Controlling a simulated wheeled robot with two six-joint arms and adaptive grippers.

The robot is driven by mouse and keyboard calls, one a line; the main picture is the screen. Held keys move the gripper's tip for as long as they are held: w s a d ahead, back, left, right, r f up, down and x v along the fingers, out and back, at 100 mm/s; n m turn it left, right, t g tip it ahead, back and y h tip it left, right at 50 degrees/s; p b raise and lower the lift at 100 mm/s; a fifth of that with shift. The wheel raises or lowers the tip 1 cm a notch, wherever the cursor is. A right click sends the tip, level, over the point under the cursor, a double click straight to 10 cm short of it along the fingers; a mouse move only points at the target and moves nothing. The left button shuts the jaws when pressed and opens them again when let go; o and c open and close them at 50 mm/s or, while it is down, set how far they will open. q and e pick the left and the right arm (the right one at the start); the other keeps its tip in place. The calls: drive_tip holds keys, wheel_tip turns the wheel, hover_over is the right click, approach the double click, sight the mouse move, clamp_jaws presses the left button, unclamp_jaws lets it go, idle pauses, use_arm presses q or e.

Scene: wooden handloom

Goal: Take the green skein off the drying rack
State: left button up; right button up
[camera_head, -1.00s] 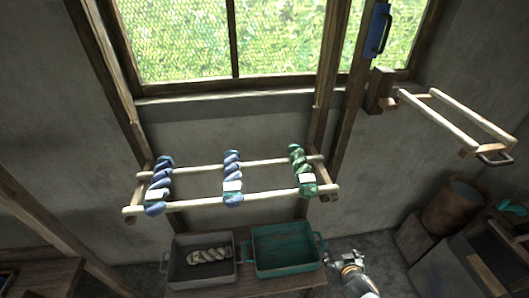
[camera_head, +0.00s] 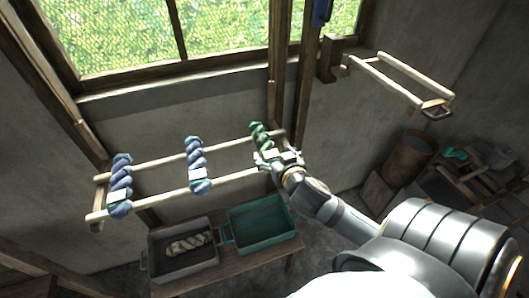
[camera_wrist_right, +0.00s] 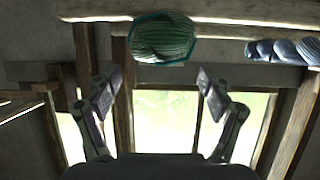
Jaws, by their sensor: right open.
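The green skein (camera_head: 260,136) hangs across the two pale rods of the drying rack (camera_head: 235,178), at its right end. Its front part is hidden behind my right gripper (camera_head: 268,160). In the right wrist view the green skein (camera_wrist_right: 162,38) shows above and beyond the open fingertips of my right gripper (camera_wrist_right: 160,82). The fingers are apart with nothing between them, and the skein is not gripped. My left gripper is not in view.
Two blue skeins (camera_head: 120,185) (camera_head: 196,165) hang on the same rack to the left. A grey tray (camera_head: 160,268) with a pale skein and a green tray (camera_head: 240,238) stand on the bench below. An empty rod frame (camera_head: 400,92) sticks out at the right.

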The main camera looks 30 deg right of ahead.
sight(270, 150)
drive_tip(key=shift+w+d+f+b, duration=0.15)
drive_tip(key=shift+w+f+b, duration=0.3)
drive_tip(key=shift+w+f, duration=0.1)
drive_tip(key=shift+w+d, duration=0.15)
drive_tip(key=shift+w, duration=0.2)
drive_tip(key=shift+w+d, duration=0.1)
drive_tip(key=shift+w, duration=0.15)
drive_tip(key=shift+w+d+f+b, duration=0.1)
drive_tip(key=shift+w+f+b, duration=0.25)
drive_tip(key=shift+w+b, duration=0.45)
drive_tip(key=x, duration=0.3)
drive_tip(key=shift+w, duration=0.2)
drive_tip(key=shift+s, duration=0.15)
drive_tip(key=shift+c, duration=0.4)
drive_tip(key=c, duration=0.5)
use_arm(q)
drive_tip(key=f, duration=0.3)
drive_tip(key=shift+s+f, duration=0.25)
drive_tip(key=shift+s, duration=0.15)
use_arm(e)
drive_tip(key=c, duration=0.8)
